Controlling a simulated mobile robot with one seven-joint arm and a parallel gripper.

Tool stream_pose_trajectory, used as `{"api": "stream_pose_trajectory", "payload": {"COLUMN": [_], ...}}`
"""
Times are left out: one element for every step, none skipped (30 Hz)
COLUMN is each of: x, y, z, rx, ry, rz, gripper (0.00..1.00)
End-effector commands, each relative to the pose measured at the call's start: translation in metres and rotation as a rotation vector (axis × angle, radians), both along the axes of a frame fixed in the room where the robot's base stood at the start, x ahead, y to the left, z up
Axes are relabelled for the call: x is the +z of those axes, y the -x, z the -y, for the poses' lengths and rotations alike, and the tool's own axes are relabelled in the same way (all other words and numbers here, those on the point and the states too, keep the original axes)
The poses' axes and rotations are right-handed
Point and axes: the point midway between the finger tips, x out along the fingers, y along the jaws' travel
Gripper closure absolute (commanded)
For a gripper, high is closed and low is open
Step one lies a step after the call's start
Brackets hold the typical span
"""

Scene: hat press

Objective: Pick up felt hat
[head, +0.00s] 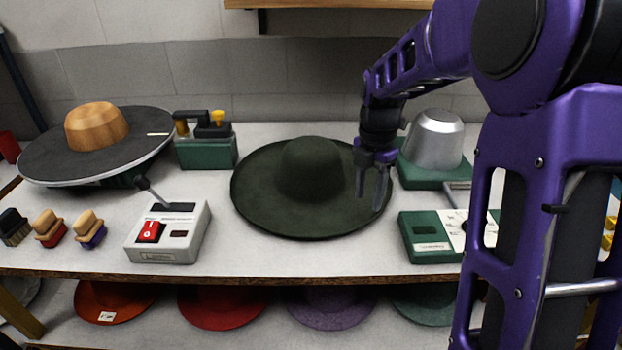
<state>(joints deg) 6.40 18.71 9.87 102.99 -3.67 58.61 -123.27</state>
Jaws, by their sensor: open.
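A dark green felt hat (312,170) with a wide brim and rounded crown sits upright in the middle of the white table. My gripper (369,203) points downward in front of the right side of the brim in the head view, with its fingers apart and nothing between them. Its fingertips overlap the brim's right part in the picture. I cannot tell whether they touch it or hang above it. A small part of the brim is hidden behind my gripper.
A wooden block on a round dark plate (45,155) stands at left. A green-based device (207,152), a grey switch box (168,245), a metal dome (436,140) and a green control box (425,235) surround the hat. Brushes (89,228) lie front left. Coloured hats (222,305) lie below.

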Motion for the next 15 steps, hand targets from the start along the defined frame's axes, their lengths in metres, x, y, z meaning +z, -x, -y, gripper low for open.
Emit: {"api": "stream_pose_trajectory", "payload": {"x": [-0.005,-0.007,-0.009,-0.010,-0.012,-0.016,-0.020,-0.025,-0.031,-0.036,-0.041,-0.047,-0.050,-0.054,-0.057], "y": [0.000,0.000,0.000,0.000,0.000,0.001,0.001,0.001,0.002,0.002,0.002,0.002,0.002,0.002,0.002], "z": [0.000,0.000,0.000,0.000,0.000,0.001,0.001,0.001,0.001,0.001,0.002,0.002,0.002,0.002,0.002], "rx": [0.000,0.000,0.000,-0.001,-0.001,-0.001,-0.001,-0.001,-0.001,-0.001,-0.001,-0.001,-0.001,-0.001,-0.001], "ry": [0.000,0.000,0.001,0.001,0.001,0.000,0.000,0.000,0.000,0.000,0.000,0.000,0.000,0.001,0.000], "rz": [-0.002,-0.001,-0.001,-0.001,-0.001,-0.002,-0.002,-0.004,-0.003,-0.004,-0.004,-0.002,-0.002,-0.003,-0.002], "gripper": [0.52,0.52,0.52,0.52,0.52,0.52,0.52,0.52,0.52,0.52,0.52,0.52,0.52,0.52,0.52]}}
